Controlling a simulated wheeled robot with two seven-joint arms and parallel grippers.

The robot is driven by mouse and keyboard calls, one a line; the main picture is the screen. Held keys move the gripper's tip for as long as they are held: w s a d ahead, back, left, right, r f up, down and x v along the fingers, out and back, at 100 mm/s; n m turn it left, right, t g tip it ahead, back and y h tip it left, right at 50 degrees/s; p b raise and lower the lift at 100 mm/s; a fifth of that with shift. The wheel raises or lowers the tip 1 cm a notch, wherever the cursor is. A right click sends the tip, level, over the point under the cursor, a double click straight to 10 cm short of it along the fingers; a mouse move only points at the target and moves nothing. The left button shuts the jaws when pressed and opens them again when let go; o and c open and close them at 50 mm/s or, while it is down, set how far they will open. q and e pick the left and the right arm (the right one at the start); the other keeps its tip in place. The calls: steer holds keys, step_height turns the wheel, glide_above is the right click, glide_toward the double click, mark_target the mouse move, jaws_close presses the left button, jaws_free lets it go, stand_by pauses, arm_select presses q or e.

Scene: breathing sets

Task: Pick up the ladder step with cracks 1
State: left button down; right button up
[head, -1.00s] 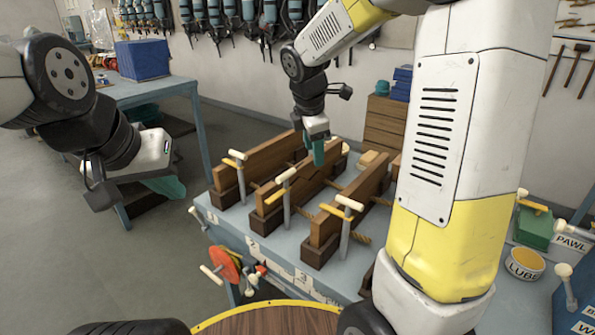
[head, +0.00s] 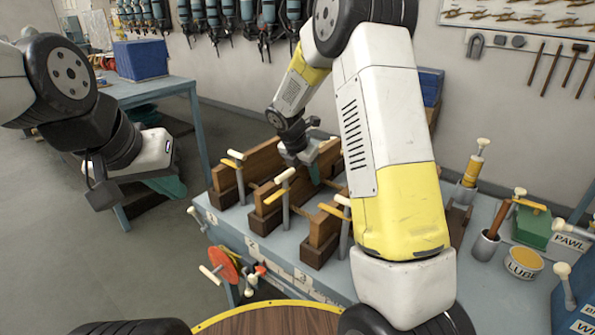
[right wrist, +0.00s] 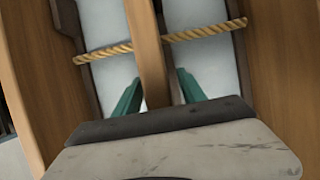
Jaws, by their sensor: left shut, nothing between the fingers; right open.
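Several wooden ladder steps stand on edge in wooden supports on the blue-grey bench. My right gripper (head: 314,172) is down at the middle step (head: 266,197). In the right wrist view, its two green fingers (right wrist: 158,92) are open, one on each side of a wooden board (right wrist: 149,55). I cannot tell whether they touch it. A rope (right wrist: 200,33) crosses there on both sides of the board. No cracks can be made out, so I cannot tell which step has them. My left gripper (head: 168,186) is shut and empty, away from the bench at the left.
Upright clamps with pale handles (head: 285,174) stand by the steps. A left step (head: 262,160) and a right step (head: 322,224) flank the middle one. A lube tin (head: 523,262) and a green box (head: 530,228) are at the right. A round wooden top (head: 285,320) is in front.

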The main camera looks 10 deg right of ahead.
steer(key=shift+w+d+f, duration=0.1)
steer(key=shift+f, duration=0.25)
jaws_close()
steer(key=shift+r, duration=0.1)
stand_by(1.1)
